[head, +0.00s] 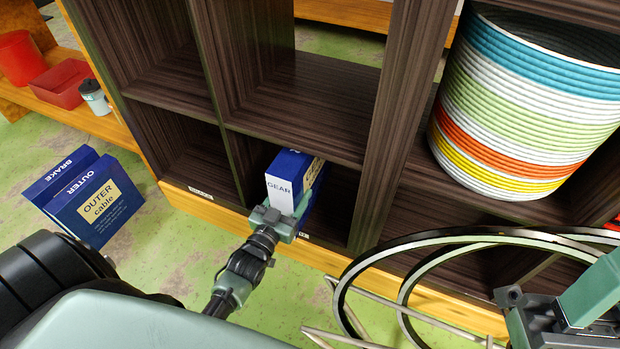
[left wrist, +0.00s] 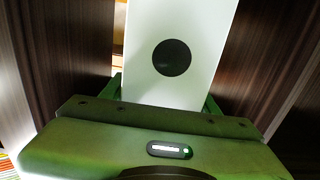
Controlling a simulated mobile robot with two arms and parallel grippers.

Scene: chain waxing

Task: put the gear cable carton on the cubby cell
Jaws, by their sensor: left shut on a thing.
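The gear cable carton (head: 279,192), blue and white with the word GEAR, is at the mouth of a lower cubby cell (head: 338,205) in the dark wood shelf, partly inside it. My left gripper (head: 286,217) is shut on the carton's near end. In the left wrist view, the carton's white face with a dark round spot (left wrist: 172,57) stands between the green fingers, with dark cell walls on both sides. Whether the carton rests on the cell floor is hidden. My right gripper (head: 560,310) is partly seen at the lower right; its fingertips are unclear.
Two blue cartons, OUTER (head: 97,203) and BRAKE (head: 62,176), stand on the green floor at left. A striped basket (head: 527,100) fills a cell at right. Wheel rims (head: 410,295) stand before the shelf. Red bins (head: 62,84) sit on a wooden bench. The cell left of the carton (head: 200,165) is empty.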

